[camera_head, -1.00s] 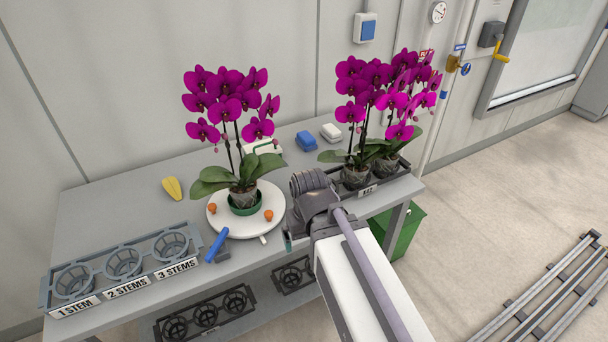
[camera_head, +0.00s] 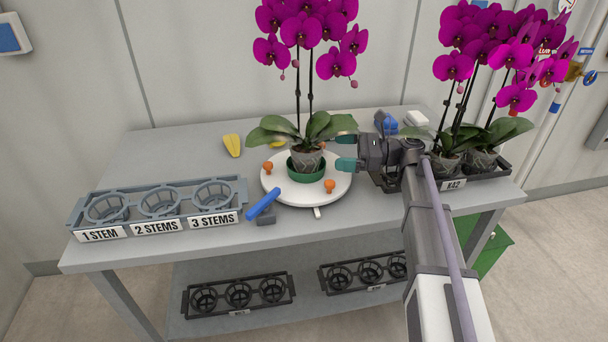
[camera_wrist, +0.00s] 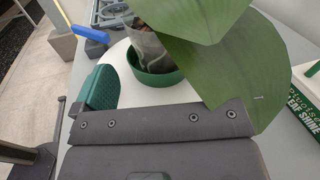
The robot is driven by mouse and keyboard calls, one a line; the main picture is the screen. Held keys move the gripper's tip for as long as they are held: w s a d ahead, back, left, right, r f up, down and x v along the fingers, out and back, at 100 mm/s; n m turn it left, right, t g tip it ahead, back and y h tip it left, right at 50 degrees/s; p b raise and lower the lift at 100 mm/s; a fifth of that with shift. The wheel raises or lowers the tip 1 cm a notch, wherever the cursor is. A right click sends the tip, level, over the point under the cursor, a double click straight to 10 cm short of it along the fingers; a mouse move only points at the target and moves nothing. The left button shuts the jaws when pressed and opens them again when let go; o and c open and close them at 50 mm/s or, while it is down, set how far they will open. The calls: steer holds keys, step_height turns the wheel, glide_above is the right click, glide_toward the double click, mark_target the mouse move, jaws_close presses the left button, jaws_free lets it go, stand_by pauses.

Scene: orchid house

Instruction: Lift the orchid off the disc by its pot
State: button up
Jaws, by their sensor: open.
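The orchid (camera_head: 307,158) stands upright in a clear pot inside a green holder (camera_head: 306,173) on the white disc (camera_head: 278,196). It has two stems with magenta flowers and broad green leaves. My gripper (camera_head: 346,152) is open at the right of the pot, its green-padded fingers pointing toward it and still apart from it. In the wrist view the clear pot (camera_wrist: 150,47) and green holder (camera_wrist: 155,77) show beyond the gripper. One green finger pad (camera_wrist: 100,88) is visible there; a large leaf (camera_wrist: 225,60) hides the other finger and part of the pot.
A grey rack with sections labelled 1 STEM, 2 STEMS and 3 STEMS (camera_head: 160,205) sits at the table's left. Orange knobs (camera_head: 330,186) and a blue-handled tool (camera_head: 263,204) are by the disc. More orchids in a black tray (camera_head: 487,178) stand to the right.

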mark_target(315, 149)
steer(key=shift+r, duration=0.15)
steer(key=shift+a+r, duration=0.1)
steer(key=shift+a, duration=0.05)
steer(key=a, duration=0.7)
steer(key=shift+a+p, duration=0.15)
steer(key=shift+p, duration=0.2)
steer(key=c, duration=0.9)
steer(key=shift+r, duration=0.1)
step_height(315, 149, up, 10)
steer(key=p, duration=1)
steer(key=shift+r, duration=0.1)
